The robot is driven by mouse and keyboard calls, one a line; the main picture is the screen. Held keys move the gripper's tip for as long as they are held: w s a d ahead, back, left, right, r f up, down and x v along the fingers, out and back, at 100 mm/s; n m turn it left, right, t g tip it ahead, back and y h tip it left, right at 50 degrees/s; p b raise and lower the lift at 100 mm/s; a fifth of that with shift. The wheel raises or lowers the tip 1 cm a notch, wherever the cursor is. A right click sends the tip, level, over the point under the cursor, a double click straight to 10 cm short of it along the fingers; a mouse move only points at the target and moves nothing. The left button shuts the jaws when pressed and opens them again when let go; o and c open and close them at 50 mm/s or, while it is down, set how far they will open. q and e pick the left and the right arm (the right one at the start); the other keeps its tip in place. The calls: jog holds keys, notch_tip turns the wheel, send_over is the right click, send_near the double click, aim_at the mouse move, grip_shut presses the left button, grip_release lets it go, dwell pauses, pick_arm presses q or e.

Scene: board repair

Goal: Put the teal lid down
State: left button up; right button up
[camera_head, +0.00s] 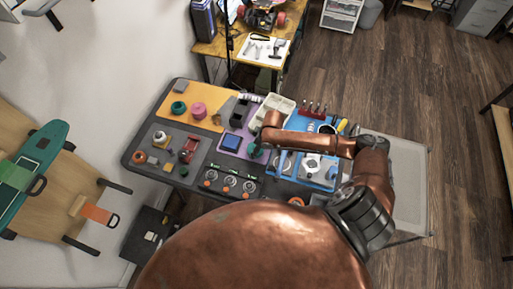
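The teal lid (254,151) is a small dark teal round piece over the middle of the workbench, by the right edge of the purple mat. My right gripper (258,144), at the end of the copper arm coming in from the right, points down at it. The lid sits at the fingertips and appears held; the fingers are small and partly hidden by the wrist. I cannot tell whether the lid touches the bench. My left gripper is not in view.
A purple mat (230,143), an orange mat (168,109) and a blue mat (310,118) lie on the bench. A pale bin (284,104) stands behind my wrist. Green (178,108) and pink (198,110) round pieces lie left. Several round dials line the front.

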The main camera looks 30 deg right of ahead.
aim_at(263, 151)
jog(key=o, duration=0.4)
jog(key=shift+r, duration=0.1)
jog(key=p+v, duration=0.1)
jog(key=v, duration=1.1)
jog(key=shift+r, duration=0.1)
